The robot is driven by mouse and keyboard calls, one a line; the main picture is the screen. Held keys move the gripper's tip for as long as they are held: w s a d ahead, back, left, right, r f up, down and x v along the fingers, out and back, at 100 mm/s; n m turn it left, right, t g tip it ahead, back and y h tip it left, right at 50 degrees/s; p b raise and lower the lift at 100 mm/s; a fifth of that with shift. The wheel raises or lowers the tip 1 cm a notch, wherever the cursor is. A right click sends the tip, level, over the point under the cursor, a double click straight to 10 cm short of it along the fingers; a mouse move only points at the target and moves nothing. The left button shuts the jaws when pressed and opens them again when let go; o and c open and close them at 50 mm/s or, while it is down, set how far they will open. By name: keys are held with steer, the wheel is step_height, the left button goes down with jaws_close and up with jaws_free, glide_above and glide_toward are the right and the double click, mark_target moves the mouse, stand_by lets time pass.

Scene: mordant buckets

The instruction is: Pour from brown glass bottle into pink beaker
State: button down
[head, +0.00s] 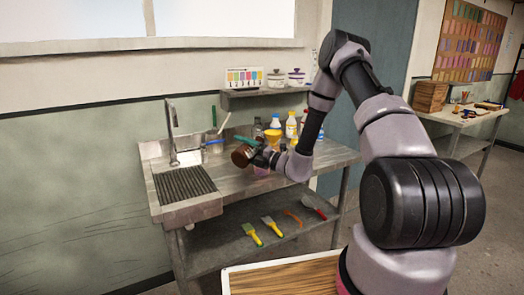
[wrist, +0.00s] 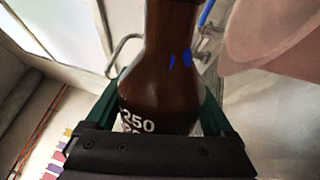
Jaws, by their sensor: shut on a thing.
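The brown glass bottle (head: 241,157) is held above the steel counter and looks tilted in the head view. In the wrist view the brown bottle (wrist: 160,75) lies between the green fingers of my gripper (wrist: 160,118), with white "250" print on its side. My gripper (head: 256,151) is shut on the bottle. The pink beaker (head: 262,169) shows only in part on the counter, just below and right of the bottle, partly hidden by my gripper. A large pinkish rounded surface fills the upper right of the wrist view. The bottle's mouth is not clearly visible, and no stream is visible.
A sink with a tap (head: 172,130) and a ribbed drainer (head: 184,184) lie left. Brushes (head: 252,234) lie on the lower shelf (head: 220,250).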

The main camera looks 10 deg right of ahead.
steer(key=shift+r+m, duration=0.35)
steer(key=shift+m, duration=0.05)
stand_by(1.4)
